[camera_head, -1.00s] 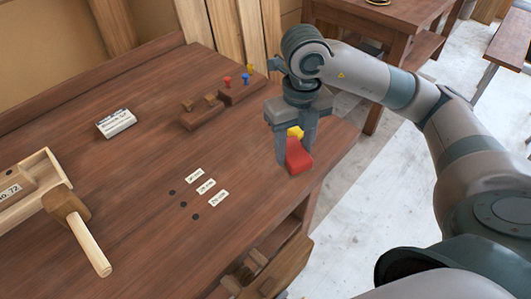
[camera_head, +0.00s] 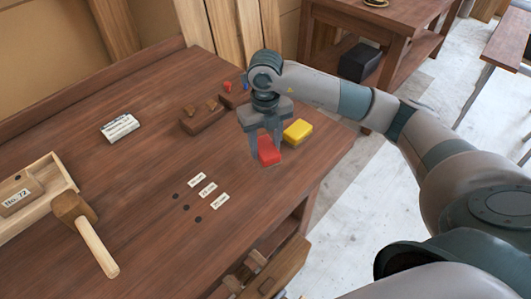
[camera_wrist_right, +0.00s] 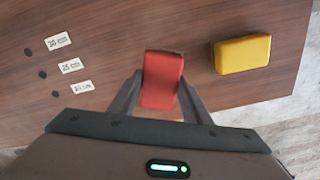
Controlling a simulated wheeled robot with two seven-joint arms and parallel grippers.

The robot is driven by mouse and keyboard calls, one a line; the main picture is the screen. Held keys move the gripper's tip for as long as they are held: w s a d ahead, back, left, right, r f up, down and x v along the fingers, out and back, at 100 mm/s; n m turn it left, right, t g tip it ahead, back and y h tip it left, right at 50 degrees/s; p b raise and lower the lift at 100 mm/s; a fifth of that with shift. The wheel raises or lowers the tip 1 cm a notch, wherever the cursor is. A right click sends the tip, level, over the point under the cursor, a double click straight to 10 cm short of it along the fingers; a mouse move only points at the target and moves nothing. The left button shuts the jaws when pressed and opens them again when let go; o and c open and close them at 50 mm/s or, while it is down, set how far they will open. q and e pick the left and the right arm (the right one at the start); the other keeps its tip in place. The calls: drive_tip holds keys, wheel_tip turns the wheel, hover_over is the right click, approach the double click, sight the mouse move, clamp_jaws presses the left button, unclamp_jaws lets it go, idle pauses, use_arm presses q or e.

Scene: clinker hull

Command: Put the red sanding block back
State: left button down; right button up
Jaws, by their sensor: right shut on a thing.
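The red sanding block (camera_head: 269,151) is between the fingers of my right gripper (camera_head: 266,150), which is shut on it. It also shows in the right wrist view (camera_wrist_right: 161,80), held lengthwise between the two fingertips. The block appears to be above the bench top; the exact height is hard to tell. A yellow block (camera_head: 298,132) lies on the bench just right of the gripper, apart from it, and shows in the right wrist view (camera_wrist_right: 242,54). My left gripper is not in view.
Three labels (camera_head: 208,190) with dark holes beside them lie on the bench (camera_head: 130,180). A mallet (camera_head: 90,235) and an open wooden tray (camera_head: 60,172) are at left. A white labelled box (camera_head: 120,128) and wooden racks (camera_head: 203,117) stand toward the back.

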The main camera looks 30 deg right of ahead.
sight(265, 146)
drive_tip(key=shift+f+p, duration=1)
drive_tip(key=shift+f, duration=1)
drive_tip(key=shift+f, duration=0.2)
drive_tip(key=o, duration=1)
drive_tip(key=shift+r, duration=0.1)
drive_tip(key=shift+r, duration=0.1)
